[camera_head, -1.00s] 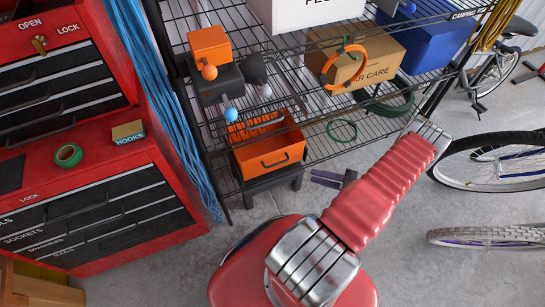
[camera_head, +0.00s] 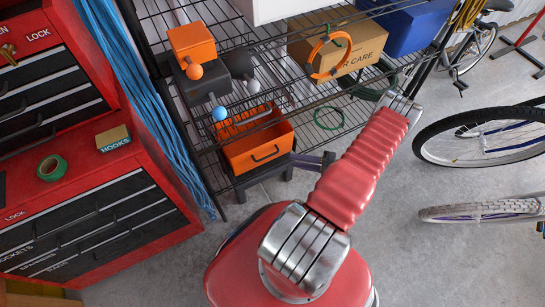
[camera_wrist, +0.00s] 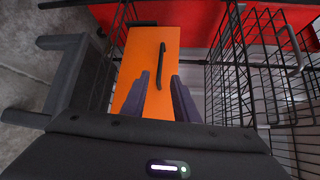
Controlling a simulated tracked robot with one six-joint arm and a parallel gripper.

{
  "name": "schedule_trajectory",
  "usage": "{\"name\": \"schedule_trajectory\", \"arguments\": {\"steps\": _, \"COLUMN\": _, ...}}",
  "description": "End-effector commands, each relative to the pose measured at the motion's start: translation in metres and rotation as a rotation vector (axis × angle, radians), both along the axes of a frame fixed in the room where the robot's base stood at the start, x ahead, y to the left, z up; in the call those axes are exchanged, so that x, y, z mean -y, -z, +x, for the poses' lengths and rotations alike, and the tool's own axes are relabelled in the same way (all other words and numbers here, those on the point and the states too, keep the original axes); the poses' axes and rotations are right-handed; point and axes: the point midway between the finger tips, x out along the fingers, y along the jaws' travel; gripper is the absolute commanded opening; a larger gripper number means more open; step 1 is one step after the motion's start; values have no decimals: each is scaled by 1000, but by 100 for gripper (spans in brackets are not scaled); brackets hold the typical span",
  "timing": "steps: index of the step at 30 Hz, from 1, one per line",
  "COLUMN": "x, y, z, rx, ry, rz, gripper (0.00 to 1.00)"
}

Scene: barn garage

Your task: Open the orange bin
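The orange bin (camera_head: 258,150) sits on the lower part of the wire shelf in the head view, seen partly through the wires. Its front has a dark bar handle (camera_head: 266,155). In the wrist view the bin's orange front (camera_wrist: 137,62) fills the middle, with the black handle (camera_wrist: 161,66) standing upright in the picture. My gripper (camera_wrist: 160,75) is open, its two purple fingers apart, one on each side of the handle's lower end as seen. Whether they touch the handle or the bin I cannot tell. In the head view only a purple bit of my gripper (camera_head: 326,160) shows.
The wire shelf (camera_head: 318,120) surrounds the bin. A dark stool (camera_wrist: 72,78) stands close at left in the wrist view. A red tool chest (camera_head: 160,158) is at left, bicycle wheels (camera_head: 480,212) at right.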

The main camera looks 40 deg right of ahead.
Motion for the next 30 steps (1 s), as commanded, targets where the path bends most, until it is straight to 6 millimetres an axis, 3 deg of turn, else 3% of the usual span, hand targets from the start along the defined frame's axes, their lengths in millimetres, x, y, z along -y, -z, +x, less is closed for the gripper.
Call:
{"name": "schedule_trajectory", "arguments": {"steps": 18, "x": -44, "y": 13, "z": 78, "rx": 0, "ry": -4, "rz": 2, "gripper": 27}}
{"name": "schedule_trajectory", "arguments": {"steps": 30, "x": -54, "y": 16, "z": 94, "rx": -1, "ry": -3, "rz": 0, "gripper": 27}}
